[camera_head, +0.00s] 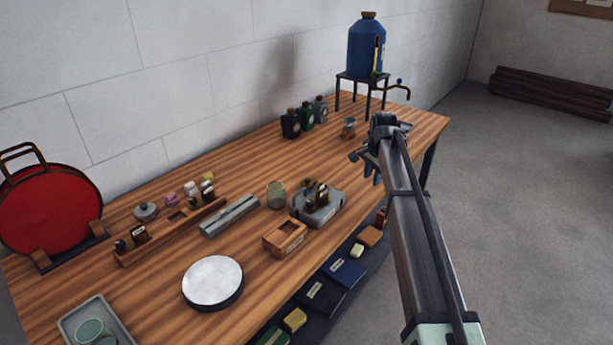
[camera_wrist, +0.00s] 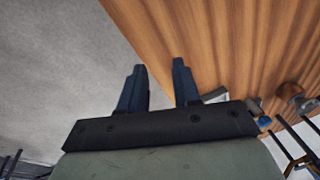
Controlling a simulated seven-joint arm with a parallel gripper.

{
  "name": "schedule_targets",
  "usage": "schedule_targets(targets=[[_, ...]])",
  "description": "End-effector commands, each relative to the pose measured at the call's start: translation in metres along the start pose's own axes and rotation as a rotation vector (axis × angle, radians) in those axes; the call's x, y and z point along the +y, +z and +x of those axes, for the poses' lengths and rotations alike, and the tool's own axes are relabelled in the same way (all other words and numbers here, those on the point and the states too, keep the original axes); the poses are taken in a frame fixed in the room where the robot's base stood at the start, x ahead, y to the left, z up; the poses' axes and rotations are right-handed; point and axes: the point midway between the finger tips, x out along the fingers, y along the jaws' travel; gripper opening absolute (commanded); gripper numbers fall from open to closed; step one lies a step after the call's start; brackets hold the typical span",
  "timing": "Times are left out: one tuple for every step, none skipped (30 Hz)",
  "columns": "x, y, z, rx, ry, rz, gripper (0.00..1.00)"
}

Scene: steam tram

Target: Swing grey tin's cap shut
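Three small tins stand in a row on the workbench near the wall in the head view: a black one (camera_head: 290,125), a green one (camera_head: 307,118) and a grey one (camera_head: 320,109). The grey tin is the rightmost; whether its cap is open is too small to tell. My gripper (camera_head: 367,166) is above the bench's front right part, to the right of and nearer than the tins. In the wrist view its two dark blue fingers (camera_wrist: 158,78) stand apart with nothing between them. The grey tin cannot be made out there.
A small metal jug (camera_head: 349,128) stands between the tins and my gripper. Behind it, a blue tank (camera_head: 366,50) with a tap sits on a dark stand (camera_head: 354,78). A grey box (camera_head: 325,214) and a glass jar (camera_head: 276,196) stand nearer. Bare wood lies before the tins.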

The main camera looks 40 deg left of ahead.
Motion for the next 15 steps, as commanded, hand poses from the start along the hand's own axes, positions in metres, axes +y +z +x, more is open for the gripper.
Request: schedule_targets(targets=[[-0.031, 0.018, -0.021, -0.016, 0.011, 0.02, 0.32], [-0.044, 0.029, -0.033, -0.027, 0.022, 0.04, 0.32], [-0.059, 0.046, -0.046, -0.042, 0.039, 0.067, 0.32], [-0.07, 0.058, -0.058, -0.052, 0.052, 0.085, 0.32], [-0.08, 0.07, -0.067, -0.061, 0.066, 0.104, 0.32], [-0.091, 0.086, -0.08, -0.071, 0.084, 0.129, 0.32], [-0.099, 0.096, -0.09, -0.077, 0.097, 0.146, 0.32], [-0.106, 0.106, -0.098, -0.083, 0.109, 0.161, 0.32], [-0.114, 0.118, -0.109, -0.089, 0.126, 0.18, 0.32], [-0.119, 0.127, -0.116, -0.093, 0.136, 0.193, 0.32], [-0.124, 0.134, -0.123, -0.096, 0.145, 0.205, 0.32], [-0.128, 0.143, -0.13, -0.099, 0.158, 0.218, 0.32], [-0.131, 0.148, -0.135, -0.101, 0.164, 0.227, 0.32], [-0.133, 0.153, -0.138, -0.102, 0.171, 0.233, 0.32], [-0.135, 0.157, -0.142, -0.103, 0.178, 0.242, 0.32]])
